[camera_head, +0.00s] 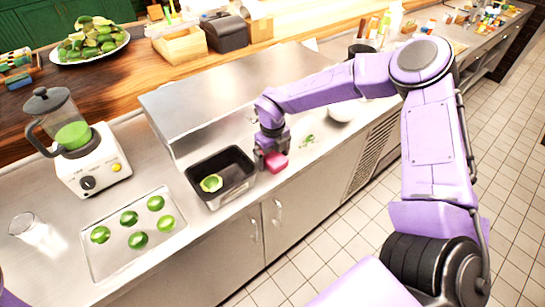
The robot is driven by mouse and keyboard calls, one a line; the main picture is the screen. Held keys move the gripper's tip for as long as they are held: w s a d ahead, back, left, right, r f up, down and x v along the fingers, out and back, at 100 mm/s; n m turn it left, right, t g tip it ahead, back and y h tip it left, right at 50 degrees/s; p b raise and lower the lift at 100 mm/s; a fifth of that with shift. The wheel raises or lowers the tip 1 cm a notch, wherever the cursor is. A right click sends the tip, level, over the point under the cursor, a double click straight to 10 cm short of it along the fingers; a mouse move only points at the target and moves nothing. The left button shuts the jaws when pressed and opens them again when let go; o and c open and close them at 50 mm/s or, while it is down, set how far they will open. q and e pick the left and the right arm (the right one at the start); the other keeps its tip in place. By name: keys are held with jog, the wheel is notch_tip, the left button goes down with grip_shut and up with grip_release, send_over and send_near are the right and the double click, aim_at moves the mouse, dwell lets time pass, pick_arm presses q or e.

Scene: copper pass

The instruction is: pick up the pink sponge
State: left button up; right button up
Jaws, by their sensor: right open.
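The pink sponge (276,163) is on the steel counter near its front edge, just right of a black bin. My right gripper (270,152) points down over the sponge, with its dark fingers right at it. The gripper is open; the fingers are small here, and I cannot tell whether they touch the sponge. Part of the sponge is hidden behind the gripper. At the lower left edge only a small purple bit of my own body shows, and my left gripper is not visible.
The black bin (222,172) holds a cut green fruit. A raised steel box (215,105) stands behind it. A tray (160,245) with several limes, a blender (80,145) and a glass (30,230) are to the left. A white bowl (340,110) is to the right.

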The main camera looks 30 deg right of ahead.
aim_at(272, 155)
jog(key=c, duration=1)
jog(key=shift+w+r, duration=0.15)
jog(key=shift+r, duration=0.45)
jog(key=shift+r+b, duration=0.4)
jog(key=shift+r, duration=0.5)
jog(key=s+a+r+b, duration=0.1)
jog(key=s+a+r, duration=0.2)
jog(key=s+a+r+b, duration=0.2)
jog(key=a+r, duration=0.1)
jog(key=a, duration=0.1)
jog(key=s+a+r+b, duration=0.2)
jog(key=s+a+r, duration=0.1)
jog(key=a+r, duration=0.1)
jog(key=shift+s+a, duration=0.1)
jog(key=shift+s, duration=0.25)
